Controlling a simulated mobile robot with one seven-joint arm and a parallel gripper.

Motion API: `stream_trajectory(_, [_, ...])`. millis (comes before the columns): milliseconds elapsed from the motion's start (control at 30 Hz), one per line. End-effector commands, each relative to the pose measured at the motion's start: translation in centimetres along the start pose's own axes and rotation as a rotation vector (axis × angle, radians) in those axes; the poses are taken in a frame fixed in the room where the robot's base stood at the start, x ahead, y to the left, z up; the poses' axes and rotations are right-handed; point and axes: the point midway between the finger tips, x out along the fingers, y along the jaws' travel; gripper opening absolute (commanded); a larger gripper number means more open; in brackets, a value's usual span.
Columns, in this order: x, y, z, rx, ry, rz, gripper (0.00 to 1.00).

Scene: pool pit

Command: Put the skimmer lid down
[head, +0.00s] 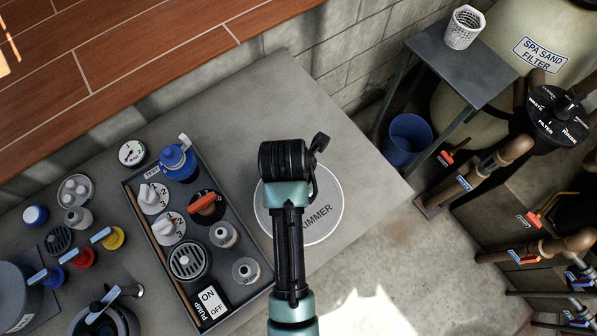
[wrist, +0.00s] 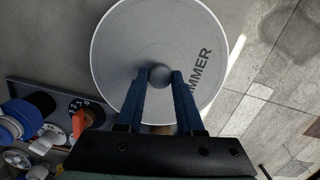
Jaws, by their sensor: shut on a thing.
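The skimmer lid (head: 325,228) is a round pale grey disc marked "SKIMMER", with a lighter rim. In the head view it lies over the right part of the grey bench top, partly hidden by my arm. In the wrist view the lid (wrist: 122,55) fills the upper middle, with a small round dark knob (wrist: 159,76) at its centre. My gripper (wrist: 160,80) has its two blue fingers shut on this knob from either side. In the head view my arm hides the fingers. I cannot tell whether the lid touches the bench or is just above it.
A dark tray (head: 160,262) of knobs, fittings and a pump switch stands left of the lid. Several valves and caps are further left. Bare bench (head: 300,100) lies behind the lid. The bench's right edge drops to the floor. A small table (head: 455,65) holds a white basket (head: 464,28).

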Motion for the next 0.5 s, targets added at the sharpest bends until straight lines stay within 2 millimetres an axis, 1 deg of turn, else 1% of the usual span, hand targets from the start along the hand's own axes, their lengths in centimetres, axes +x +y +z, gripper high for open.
stream_trajectory(33, [0.8, 0.0, -0.1, 0.0, 0.002, -0.002, 0.0])
stream_trajectory(100, [1.8, 0.0, -0.2, 0.0, 0.0, 0.0, 0.0])
stream_trajectory(267, [3.2, 0.0, -0.3, 0.0, -0.001, 0.001, 0.0])
stream_trajectory(400, [5.3, 0.0, -0.6, -0.001, 0.0, 0.0, 0.0])
stream_trajectory(500, [6.4, 0.0, -0.8, 0.0, 0.0, 0.0, 0.0])
